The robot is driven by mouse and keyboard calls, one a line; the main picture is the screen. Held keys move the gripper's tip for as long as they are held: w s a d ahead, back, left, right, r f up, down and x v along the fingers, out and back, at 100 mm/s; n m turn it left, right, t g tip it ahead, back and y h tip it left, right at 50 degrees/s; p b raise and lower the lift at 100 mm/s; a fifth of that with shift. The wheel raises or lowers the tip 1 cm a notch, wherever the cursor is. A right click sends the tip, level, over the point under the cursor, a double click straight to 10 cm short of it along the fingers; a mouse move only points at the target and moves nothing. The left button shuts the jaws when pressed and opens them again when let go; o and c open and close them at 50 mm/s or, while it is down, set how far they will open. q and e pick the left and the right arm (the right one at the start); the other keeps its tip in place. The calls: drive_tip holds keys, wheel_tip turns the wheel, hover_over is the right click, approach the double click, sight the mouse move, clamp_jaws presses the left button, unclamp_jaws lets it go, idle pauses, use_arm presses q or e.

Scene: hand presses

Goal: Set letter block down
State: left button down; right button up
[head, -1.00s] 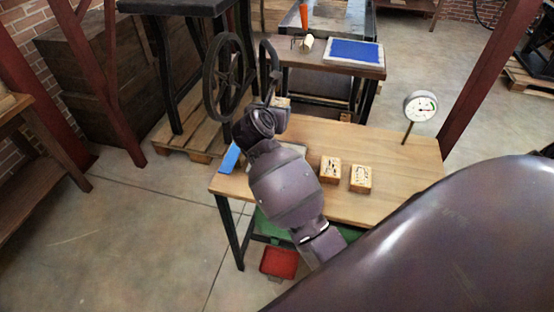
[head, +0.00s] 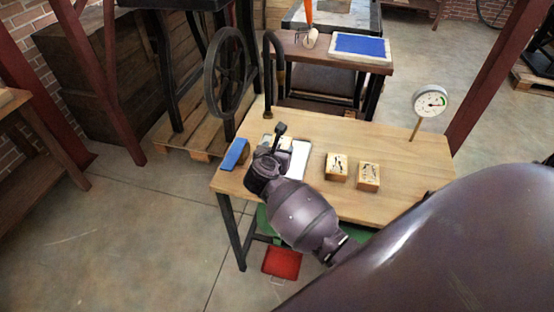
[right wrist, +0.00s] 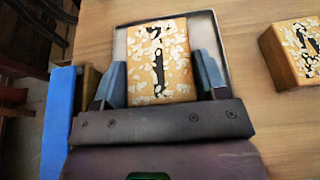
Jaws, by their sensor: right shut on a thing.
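The letter block (right wrist: 160,50), pale wood with a black mark and white patches on its face, sits between the fingers of my right gripper (right wrist: 160,85) in the right wrist view. The gripper is shut on it. The block is over a shallow light tray (right wrist: 204,36) with a thin dark rim, and I cannot tell whether it touches the tray's floor. In the head view my right gripper (head: 277,145) is at the tray (head: 299,160), on the left part of the wooden table, and mostly hides the block. My left gripper is not in view.
Two similar blocks (head: 336,167) (head: 368,177) stand right of the tray. A blue-faced block (head: 235,154) lies at the table's left edge. A round gauge (head: 430,102) stands at the right, a dark curved rod (head: 268,85) behind. The table's right part (head: 415,160) is clear.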

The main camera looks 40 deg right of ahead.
drive_tip(key=shift+f+b, duration=0.4)
drive_tip(key=shift+f, duration=1.55)
drive_tip(key=o, duration=1)
